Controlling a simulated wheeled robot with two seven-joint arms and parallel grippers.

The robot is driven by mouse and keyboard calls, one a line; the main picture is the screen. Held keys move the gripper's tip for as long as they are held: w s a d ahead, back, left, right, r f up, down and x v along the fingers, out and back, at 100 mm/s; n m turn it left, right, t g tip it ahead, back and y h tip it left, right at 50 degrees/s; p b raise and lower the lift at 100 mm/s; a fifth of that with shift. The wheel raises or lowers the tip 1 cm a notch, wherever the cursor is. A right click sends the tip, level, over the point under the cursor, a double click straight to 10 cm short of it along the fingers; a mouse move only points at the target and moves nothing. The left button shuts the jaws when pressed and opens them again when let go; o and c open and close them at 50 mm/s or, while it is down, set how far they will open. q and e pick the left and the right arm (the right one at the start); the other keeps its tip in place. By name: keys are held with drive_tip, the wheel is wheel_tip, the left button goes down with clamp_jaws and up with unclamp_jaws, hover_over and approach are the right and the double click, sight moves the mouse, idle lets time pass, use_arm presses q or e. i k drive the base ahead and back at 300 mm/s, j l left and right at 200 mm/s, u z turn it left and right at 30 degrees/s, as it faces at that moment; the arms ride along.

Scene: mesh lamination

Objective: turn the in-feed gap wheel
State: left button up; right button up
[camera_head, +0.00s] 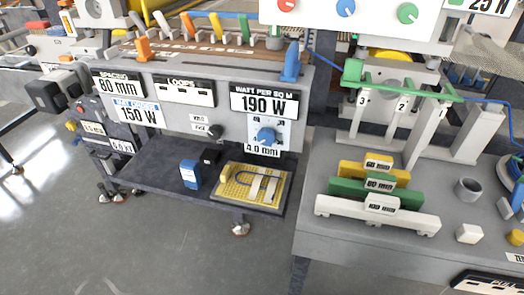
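A blue knob (265,136) sits on a white plate on the grey machine front, just above a label reading 4.0 mm (263,151). Neither of my grippers is in view, and nothing touches the blue knob.
A sign reading 190 W (264,103) hangs above the knob. At right, a grey table (330,245) carries white, green and yellow spacer bars. Floor at left is clear.

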sight(71, 126)
drive_tip(key=k+j+u, duration=0.1)
drive_tip(key=j+u, duration=0.35)
drive_tip(key=u, duration=0.2)
drive_tip(key=j+u, duration=0.35)
drive_tip(key=k+l, duration=0.05)
